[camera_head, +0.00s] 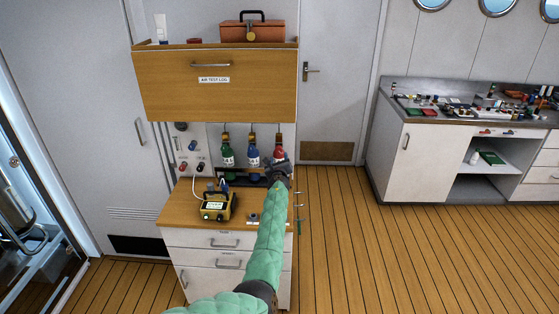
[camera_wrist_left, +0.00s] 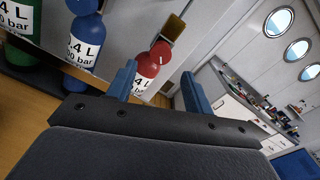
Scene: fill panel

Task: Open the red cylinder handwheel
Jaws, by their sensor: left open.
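The red cylinder (camera_head: 279,151) stands at the right end of a row of three on the back panel, beside the blue cylinder (camera_head: 253,155) and green cylinder (camera_head: 227,156). My left gripper (camera_head: 276,163) is in front of the red cylinder and hides its lower part. In the left wrist view, the red cylinder (camera_wrist_left: 149,68) shows between the open fingers of my left gripper (camera_wrist_left: 160,69), beyond their tips. The gap looks empty. A brown-gold fitting (camera_wrist_left: 174,27) shows above the red cylinder. I cannot clearly make out the handwheel. My right gripper is not in view.
A wooden flap (camera_head: 165,85) marked "AIR TEST LOG" juts out above the cylinders. A yellow device (camera_head: 214,207) stands on the wooden counter (camera_head: 180,212) left of my arm. A cluttered bench (camera_head: 400,126) stands far right. The floor between is clear.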

